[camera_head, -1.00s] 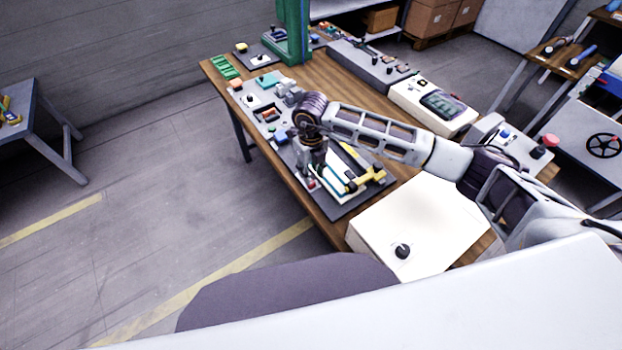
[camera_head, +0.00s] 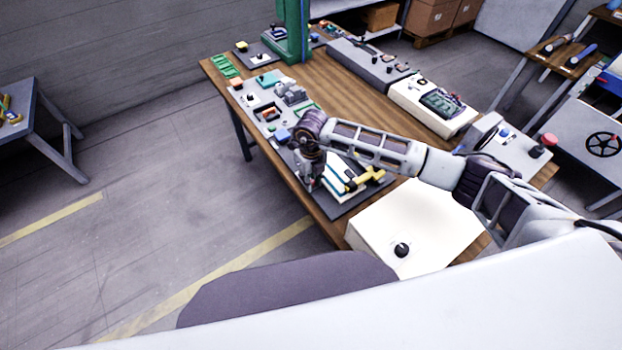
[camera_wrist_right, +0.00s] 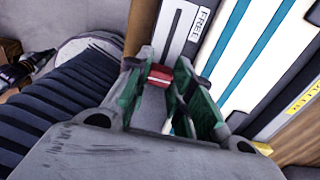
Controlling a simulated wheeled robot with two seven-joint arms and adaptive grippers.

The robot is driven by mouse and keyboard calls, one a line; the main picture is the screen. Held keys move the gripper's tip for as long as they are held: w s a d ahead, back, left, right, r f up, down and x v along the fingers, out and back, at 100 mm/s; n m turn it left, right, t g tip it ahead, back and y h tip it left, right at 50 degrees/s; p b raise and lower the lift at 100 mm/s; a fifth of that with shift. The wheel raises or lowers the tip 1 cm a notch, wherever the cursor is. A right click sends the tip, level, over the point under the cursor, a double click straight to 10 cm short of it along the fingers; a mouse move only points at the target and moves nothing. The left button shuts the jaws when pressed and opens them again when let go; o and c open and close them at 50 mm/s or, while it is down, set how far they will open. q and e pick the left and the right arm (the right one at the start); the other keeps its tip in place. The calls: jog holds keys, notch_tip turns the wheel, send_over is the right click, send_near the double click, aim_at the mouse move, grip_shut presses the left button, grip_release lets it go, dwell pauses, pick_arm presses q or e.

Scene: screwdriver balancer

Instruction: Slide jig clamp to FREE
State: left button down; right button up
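The jig is a dark plate (camera_head: 348,208) with a white and blue panel and a yellow piece (camera_head: 366,178), on the near end of the workbench. In the right wrist view, a grey slider track (camera_wrist_right: 180,32) bears the label FREE (camera_wrist_right: 199,24). A red clamp knob (camera_wrist_right: 160,76) sits between my right fingertips, below that label in the picture. My right gripper (camera_wrist_right: 160,70) has its green-padded fingers apart around the knob; contact is not clear. In the head view my right gripper (camera_head: 308,183) is low over the plate's left edge and hides the knob. My left gripper is out of view.
A white box with a black knob (camera_head: 401,250) stands close to the jig on the near side. Small parts and fixtures (camera_head: 268,112) fill the bench beyond the gripper. A green column (camera_head: 293,30) rises at the back. Bare wood (camera_head: 350,85) lies in the middle.

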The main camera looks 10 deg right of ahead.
grip_shut()
